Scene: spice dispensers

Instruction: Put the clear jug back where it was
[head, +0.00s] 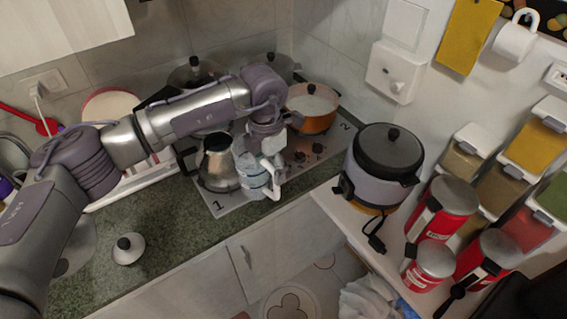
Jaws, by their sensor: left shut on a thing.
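The clear jug (252,178) is a pale, bluish see-through vessel with a white handle (276,180) on its right side. It looks upright, over the front of the steel hob (235,201). I cannot tell whether its base touches the hob. My left gripper (268,150) reaches down from above and is shut on the jug near its handle. The fingers are small and partly hidden. My right gripper is not in view.
A silver kettle (217,170) stands close to the jug's left. An orange pot (312,108) is behind to the right. A rice cooker (381,168) and red canisters (440,210) stand farther right. A white lid (128,249) lies on the green counter (165,222), which has free room.

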